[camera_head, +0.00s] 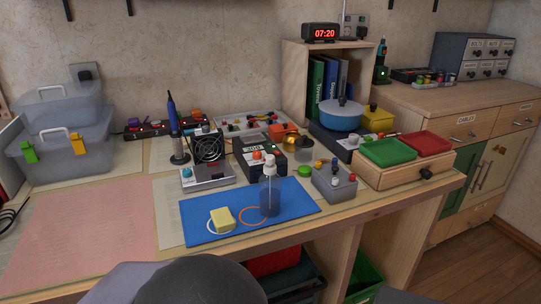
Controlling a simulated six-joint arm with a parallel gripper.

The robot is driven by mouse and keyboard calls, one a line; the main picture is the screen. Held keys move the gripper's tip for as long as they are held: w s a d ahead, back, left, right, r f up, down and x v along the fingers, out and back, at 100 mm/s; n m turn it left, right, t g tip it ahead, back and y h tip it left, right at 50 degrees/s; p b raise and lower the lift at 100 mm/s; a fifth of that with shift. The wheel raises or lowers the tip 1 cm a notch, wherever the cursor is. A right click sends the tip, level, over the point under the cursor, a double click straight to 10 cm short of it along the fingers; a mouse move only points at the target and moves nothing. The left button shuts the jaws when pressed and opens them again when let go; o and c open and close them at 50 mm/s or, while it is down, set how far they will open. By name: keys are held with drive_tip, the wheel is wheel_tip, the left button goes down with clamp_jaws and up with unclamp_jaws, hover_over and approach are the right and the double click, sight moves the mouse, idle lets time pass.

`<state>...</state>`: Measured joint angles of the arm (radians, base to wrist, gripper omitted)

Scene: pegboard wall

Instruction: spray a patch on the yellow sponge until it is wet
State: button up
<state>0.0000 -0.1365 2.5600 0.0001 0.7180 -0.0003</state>
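A yellow sponge (223,218) lies on the blue mat (200,205) near the front of the bench. A white ring curves around its lower side. A translucent blue-grey bottle (269,197) with a white top stands upright on the mat, right of the sponge and apart from it. An orange ring (251,221) lies on the mat between them, close to the bottle's base. I cannot tell whether the sponge is wet. My gripper is not in view; dark and grey rounded parts at the bottom edge seem to be mine.
Behind the mat stand a black fan box (207,147), a dark meter (246,160) and a small silver box (207,177). A grey box with knobs (334,182) is right of the mat. The pink sheet (85,235) at left is clear.

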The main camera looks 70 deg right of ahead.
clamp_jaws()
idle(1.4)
